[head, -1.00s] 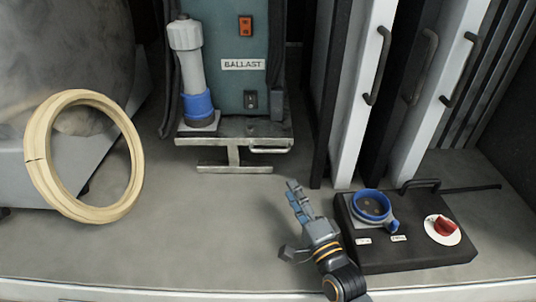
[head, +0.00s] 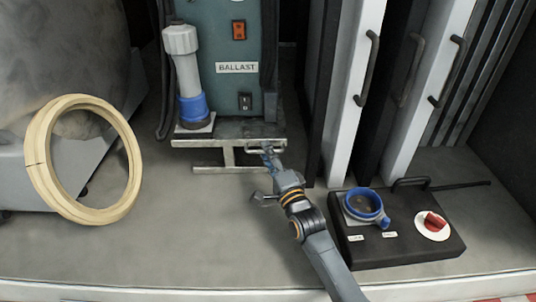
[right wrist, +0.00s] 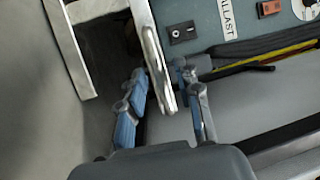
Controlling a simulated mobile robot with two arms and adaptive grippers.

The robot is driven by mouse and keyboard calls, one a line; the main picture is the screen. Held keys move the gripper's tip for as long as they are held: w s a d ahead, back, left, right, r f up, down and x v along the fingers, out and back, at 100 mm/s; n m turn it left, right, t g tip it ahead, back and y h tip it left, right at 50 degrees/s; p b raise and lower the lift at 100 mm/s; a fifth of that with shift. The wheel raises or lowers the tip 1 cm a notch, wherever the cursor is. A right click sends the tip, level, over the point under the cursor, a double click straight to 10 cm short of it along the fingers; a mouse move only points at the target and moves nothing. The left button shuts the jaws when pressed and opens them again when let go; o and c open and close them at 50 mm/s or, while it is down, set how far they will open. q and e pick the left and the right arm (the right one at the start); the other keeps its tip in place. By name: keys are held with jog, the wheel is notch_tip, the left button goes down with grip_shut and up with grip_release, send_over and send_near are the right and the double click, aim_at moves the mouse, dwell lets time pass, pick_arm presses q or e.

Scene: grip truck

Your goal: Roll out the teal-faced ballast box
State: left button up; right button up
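The teal-faced ballast box (head: 217,102) with its "BALLAST" label stands upright on a low grey wheeled-looking base (head: 205,143). A small metal pull handle (head: 251,149) sits at the base's front right. My right gripper (head: 268,154) is at this handle in the head view and partly hides it. In the right wrist view the handle (right wrist: 153,58) lies between the two blue-padded fingers of the right gripper (right wrist: 160,75), which are apart, one on each side. I cannot tell whether either finger touches it. My left gripper is not in view.
A grey-and-blue connector (head: 183,62) stands on the base's left side. A cream ring (head: 37,163) leans at left. White panels with handles (head: 356,90) stand close on the right. A black control box (head: 400,250) lies front right.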

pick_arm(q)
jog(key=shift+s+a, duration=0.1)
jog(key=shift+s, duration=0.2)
pick_arm(e)
grip_shut()
jog(key=shift+s, duration=0.1)
pick_arm(q)
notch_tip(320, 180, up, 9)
jog(key=p, duration=0.9)
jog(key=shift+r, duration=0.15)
pick_arm(e)
jog(key=s, duration=2.7)
jog(key=shift+f, duration=0.2)
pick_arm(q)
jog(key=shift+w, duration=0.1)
pick_arm(e)
jog(key=shift+s, duration=0.1)
